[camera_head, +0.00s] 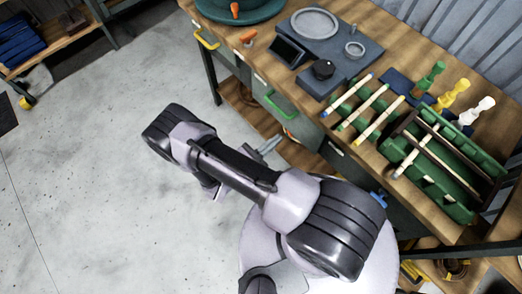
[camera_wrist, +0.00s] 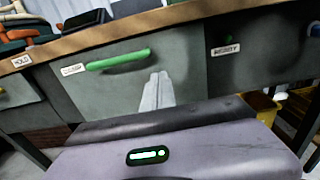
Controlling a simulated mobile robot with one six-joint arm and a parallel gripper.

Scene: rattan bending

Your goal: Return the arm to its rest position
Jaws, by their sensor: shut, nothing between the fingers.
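My arm is folded over the open floor in front of the workbench (camera_head: 400,195). My gripper (camera_head: 268,146) points toward the bench's drawer front, partly behind my own arm in the head view. In the wrist view my gripper (camera_wrist: 161,76) is shut, its two pale fingers together with nothing between them. Behind it is a grey drawer with a green handle (camera_wrist: 118,60), which appears closed. The green handle also shows in the head view (camera_head: 280,107). I cannot tell the exact gap between fingertips and drawer.
Several pale sticks with coloured ends (camera_head: 378,122) lie by a green rack (camera_head: 453,204) on the bench. A grey device with a round plate (camera_head: 315,22) and green, yellow and white figures stand there too. Grey floor (camera_head: 90,200) is clear at left. A shelf (camera_head: 60,45) stands upper left.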

